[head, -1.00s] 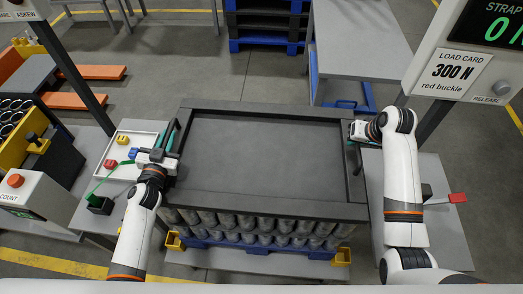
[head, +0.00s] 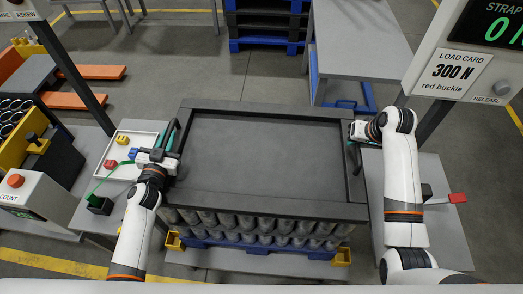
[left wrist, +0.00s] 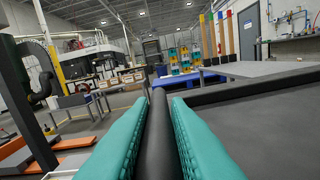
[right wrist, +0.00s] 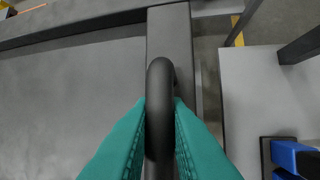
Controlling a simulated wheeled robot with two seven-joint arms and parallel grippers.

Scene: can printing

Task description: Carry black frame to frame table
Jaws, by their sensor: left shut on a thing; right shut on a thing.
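The black frame (head: 270,205) is a wide rectangle around a flat grey sheet (head: 265,155). It lies level over a stack of grey cans (head: 255,222); I cannot tell whether it touches them. My left gripper (head: 165,155) is shut on the handle at the frame's left side. In the left wrist view the dark handle bar (left wrist: 159,130) sits between the teal fingers. My right gripper (head: 356,140) is shut on the handle at the right side. In the right wrist view the handle (right wrist: 160,105) is between the fingers. The frame table cannot be told for certain.
The cans stand on a blue pallet (head: 255,245) with yellow corners. A white tray (head: 125,140) with small coloured buckles is at left, beside a box with a red button (head: 16,181). A grey table (head: 362,40) stands behind. A panel (head: 455,70) overhangs at right.

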